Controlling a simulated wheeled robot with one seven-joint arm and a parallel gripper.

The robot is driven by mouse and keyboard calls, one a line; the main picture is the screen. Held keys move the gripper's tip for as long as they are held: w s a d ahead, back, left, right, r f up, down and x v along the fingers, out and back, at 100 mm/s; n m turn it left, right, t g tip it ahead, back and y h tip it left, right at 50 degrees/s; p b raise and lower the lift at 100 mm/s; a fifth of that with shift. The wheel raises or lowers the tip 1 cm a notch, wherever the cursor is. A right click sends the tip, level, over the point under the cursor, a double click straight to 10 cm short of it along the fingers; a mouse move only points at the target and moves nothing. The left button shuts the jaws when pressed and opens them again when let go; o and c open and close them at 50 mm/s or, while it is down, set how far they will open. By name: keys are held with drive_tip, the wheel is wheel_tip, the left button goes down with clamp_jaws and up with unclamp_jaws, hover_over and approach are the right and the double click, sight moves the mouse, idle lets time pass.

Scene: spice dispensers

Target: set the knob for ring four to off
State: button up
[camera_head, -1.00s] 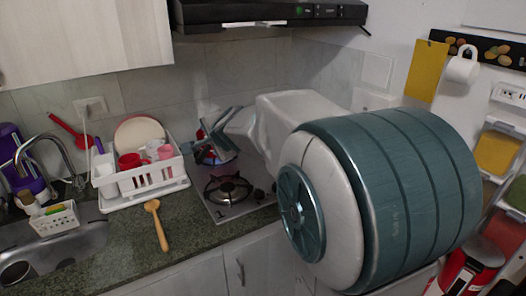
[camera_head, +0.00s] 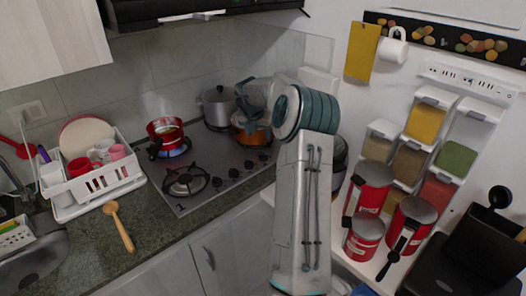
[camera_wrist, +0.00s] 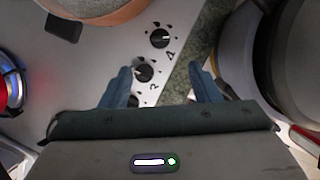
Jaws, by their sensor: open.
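The wrist view shows two black knobs on the hob's steel panel. The upper knob (camera_wrist: 160,38), beside a mark that looks like a 4, lies ahead of my gripper (camera_wrist: 162,84). A second knob (camera_wrist: 143,72) sits closer, near the left finger. My gripper is open and empty, its fingers apart above the panel edge. In the head view the row of knobs (camera_head: 234,172) runs along the hob's right side. My gripper shows only partly there, above the copper-coloured pan (camera_head: 262,138). I cannot read the knobs' settings clearly.
A red pot (camera_head: 164,130) stands over a blue flame on the hob (camera_head: 205,160). A grey pot (camera_head: 217,107) stands behind it. The front-left burner (camera_head: 185,181) is bare. Red canisters (camera_head: 367,190) stand right of my arm. A dish rack (camera_head: 97,180) is at left.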

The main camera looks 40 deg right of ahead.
sight(263, 154)
drive_tip(key=p+x, duration=0.2)
drive_tip(key=x, duration=1.1)
drive_tip(key=shift+f, duration=0.25)
drive_tip(key=c, duration=1)
